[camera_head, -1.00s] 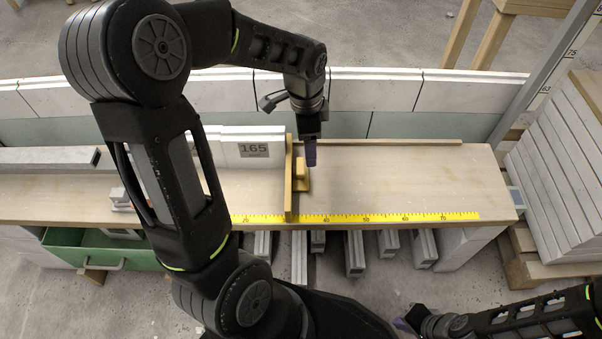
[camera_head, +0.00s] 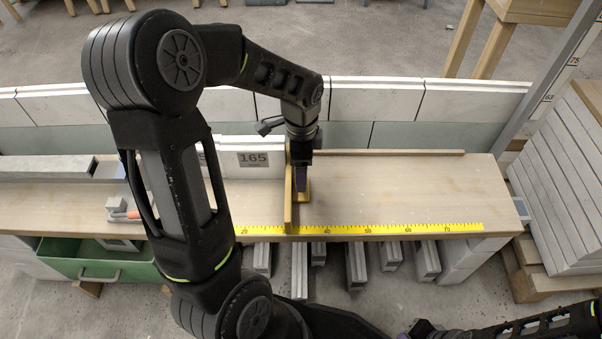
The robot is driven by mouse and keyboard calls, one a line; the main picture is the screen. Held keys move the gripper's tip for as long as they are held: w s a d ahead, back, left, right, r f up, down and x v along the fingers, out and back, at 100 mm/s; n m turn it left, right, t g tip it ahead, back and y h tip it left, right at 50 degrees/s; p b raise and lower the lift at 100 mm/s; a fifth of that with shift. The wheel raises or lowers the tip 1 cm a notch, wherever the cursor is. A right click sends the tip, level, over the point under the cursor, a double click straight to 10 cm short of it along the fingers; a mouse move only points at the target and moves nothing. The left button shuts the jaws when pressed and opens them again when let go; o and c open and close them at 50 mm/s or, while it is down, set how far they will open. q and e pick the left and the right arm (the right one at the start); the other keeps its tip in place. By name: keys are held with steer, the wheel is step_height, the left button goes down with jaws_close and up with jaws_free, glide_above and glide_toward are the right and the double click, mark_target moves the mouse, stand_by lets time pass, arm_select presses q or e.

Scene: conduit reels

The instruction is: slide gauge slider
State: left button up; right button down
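The gauge slider is an upright wooden plate (camera_head: 288,205) with a small wooden block handle (camera_head: 305,192) on its right side. It stands across the workbench (camera_head: 400,190), its front end at the yellow ruler (camera_head: 370,229). A white block labelled 165 (camera_head: 253,160) stands just left of the plate. My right gripper (camera_head: 408,333) is at the bottom edge, mostly cut off.
The bench right of the slider is clear, with a wooden strip (camera_head: 400,153) along its back. A green bin (camera_head: 110,265) is below left. Grey conduit pieces (camera_head: 355,265) hang under the front edge. White panels (camera_head: 560,170) are stacked at right.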

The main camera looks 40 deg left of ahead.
arm_select(q)
steer(key=shift+f, duration=0.8)
jaws_close()
stand_by(0.5)
